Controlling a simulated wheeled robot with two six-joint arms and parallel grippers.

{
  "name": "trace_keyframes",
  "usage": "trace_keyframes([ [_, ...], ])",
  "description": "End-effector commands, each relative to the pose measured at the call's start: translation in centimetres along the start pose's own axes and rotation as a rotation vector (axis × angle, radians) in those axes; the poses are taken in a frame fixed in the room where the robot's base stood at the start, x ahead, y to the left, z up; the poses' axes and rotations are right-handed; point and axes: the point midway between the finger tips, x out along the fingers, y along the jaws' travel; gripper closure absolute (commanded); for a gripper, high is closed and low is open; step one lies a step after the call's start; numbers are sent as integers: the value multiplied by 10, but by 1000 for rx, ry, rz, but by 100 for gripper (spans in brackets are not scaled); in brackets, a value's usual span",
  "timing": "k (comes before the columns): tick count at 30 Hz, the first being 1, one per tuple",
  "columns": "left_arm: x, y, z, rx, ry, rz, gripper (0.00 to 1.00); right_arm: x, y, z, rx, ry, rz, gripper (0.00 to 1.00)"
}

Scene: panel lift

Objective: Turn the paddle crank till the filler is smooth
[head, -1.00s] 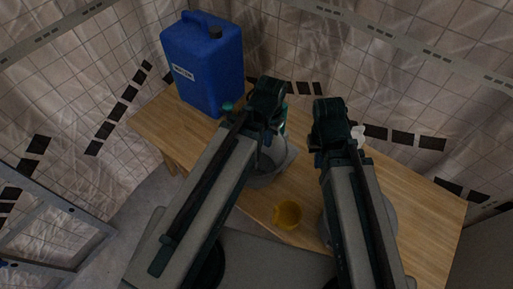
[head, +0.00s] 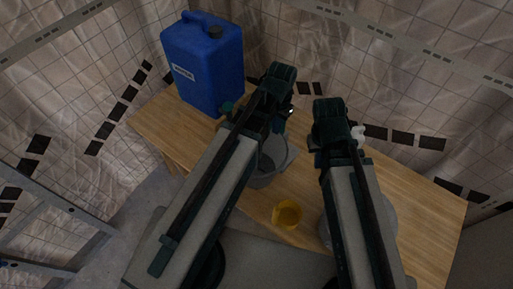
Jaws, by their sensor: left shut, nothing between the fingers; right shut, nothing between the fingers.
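A grey mixing pot (head: 284,166) stands on the wooden table, partly covered by my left arm. Dark contents show inside it, but I cannot tell how smooth they are. My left gripper (head: 285,116) is shut and empty, above and beyond the pot. The paddle crank cannot be made out clearly; my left arm covers much of that area. A small green piece (head: 227,107) shows beside the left forearm, and I cannot tell what it belongs to. My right gripper (head: 319,143) is shut and empty, mostly hidden under its own wrist, right of the pot.
A blue jerrycan (head: 207,70) stands at the table's back left. A yellow cup (head: 287,213) is near the front edge. A grey round vessel (head: 389,213) is partly behind my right arm, and a small white object (head: 358,132) is beyond it. The table's right side (head: 430,215) is clear.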

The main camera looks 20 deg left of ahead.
Motion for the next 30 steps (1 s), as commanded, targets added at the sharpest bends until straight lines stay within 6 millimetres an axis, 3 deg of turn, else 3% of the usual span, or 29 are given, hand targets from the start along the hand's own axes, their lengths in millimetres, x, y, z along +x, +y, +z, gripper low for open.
trace_keyframes([
  [9,0,-31,-28,-2,0,0,100,0,0,0,0,0,0,100],
  [17,0,-35,-28,-1,0,0,100,0,0,0,0,0,0,100],
  [30,0,-83,-26,-2,0,0,100,0,0,0,0,0,0,100],
])
